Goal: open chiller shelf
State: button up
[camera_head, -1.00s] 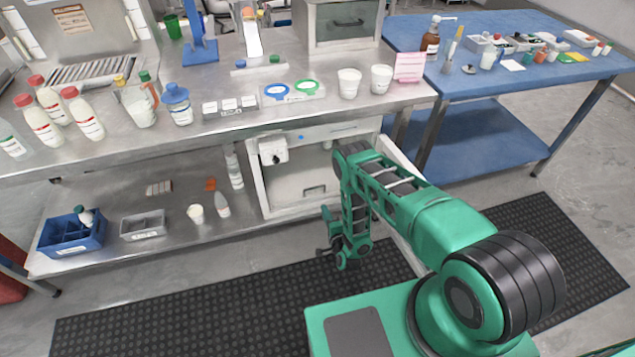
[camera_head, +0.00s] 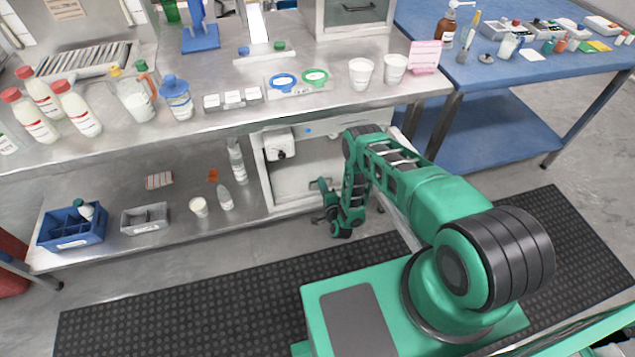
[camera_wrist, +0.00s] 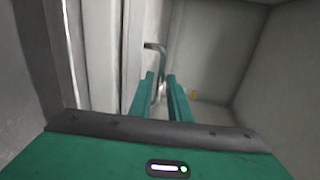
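The chiller (camera_head: 265,185) is a pale box under the bench, with its front open and its door (camera_head: 408,228) swung out at the right, partly behind my arm. Inside, pale walls show, and a white device (camera_head: 279,146) sits at the upper left. My gripper (camera_head: 318,202) is low in front of the chiller opening. In the wrist view its two green fingers (camera_wrist: 162,88) are apart. A bent metal handle (camera_wrist: 155,47) stands beyond and partly between them; I cannot tell whether they touch it. The shelf is largely hidden by my gripper.
The steel bench (camera_head: 200,125) above carries bottles, cups and a pink card. The lower steel shelf (camera_head: 110,245) at the left holds a blue crate (camera_head: 72,232), a grey tray (camera_head: 145,219) and small containers. A blue table (camera_head: 500,90) stands right. A black mat (camera_head: 190,310) covers the floor.

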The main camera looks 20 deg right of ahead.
jog(key=shift+w+d+f, duration=0.1)
jog(key=shift+w+f, duration=0.05)
jog(key=shift+w, duration=0.65)
jog(key=shift+w+d+f, duration=0.1)
jog(key=shift+w+f, duration=0.05)
jog(key=shift+w, duration=0.65)
